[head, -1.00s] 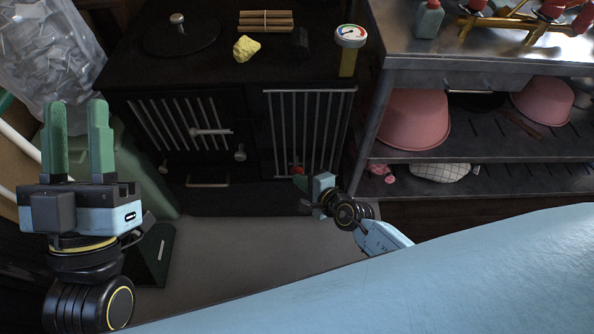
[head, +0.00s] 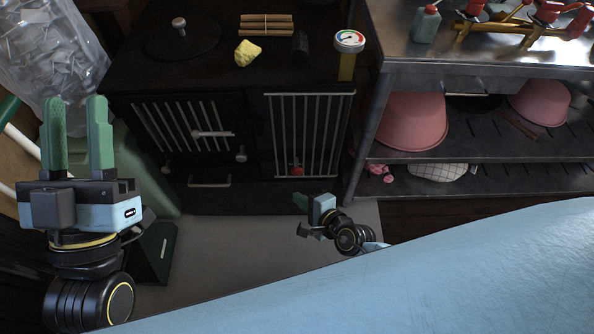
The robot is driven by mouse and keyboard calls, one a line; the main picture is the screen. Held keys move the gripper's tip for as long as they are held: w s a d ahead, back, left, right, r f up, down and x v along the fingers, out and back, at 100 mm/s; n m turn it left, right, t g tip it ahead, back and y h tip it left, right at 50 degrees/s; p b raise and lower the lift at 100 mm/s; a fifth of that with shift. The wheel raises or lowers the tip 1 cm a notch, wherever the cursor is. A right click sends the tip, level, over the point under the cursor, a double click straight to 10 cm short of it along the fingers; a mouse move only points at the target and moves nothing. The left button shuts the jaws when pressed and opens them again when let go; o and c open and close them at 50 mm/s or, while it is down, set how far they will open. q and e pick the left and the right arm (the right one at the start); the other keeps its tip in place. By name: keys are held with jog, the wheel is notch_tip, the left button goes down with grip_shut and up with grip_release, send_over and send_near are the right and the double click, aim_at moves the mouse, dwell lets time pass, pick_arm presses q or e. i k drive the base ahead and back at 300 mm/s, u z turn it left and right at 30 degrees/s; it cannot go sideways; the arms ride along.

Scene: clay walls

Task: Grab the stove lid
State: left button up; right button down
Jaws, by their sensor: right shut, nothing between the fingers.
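The stove lid (head: 197,42) is a dark round disc with a pale knob (head: 179,24) on top. It lies flat on the top left of the black stove (head: 222,80). My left gripper (head: 78,138) points up at the left with its two green fingers apart and nothing between them. It is to the left of and below the lid in the picture, well apart from it. My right gripper (head: 302,202) is low in front of the stove, shut and empty. Its fingers are small in view and partly hidden by its body.
A yellow lump (head: 247,53), a tied bundle of sticks (head: 266,22), a dark lump (head: 300,46) and a round gauge (head: 349,41) are on the stove top. A metal shelf (head: 480,75) with pink bowls (head: 411,120) stands right. A clear bag (head: 55,50) is at the left.

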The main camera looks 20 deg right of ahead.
aim_at(179, 39)
jog(key=k, duration=1)
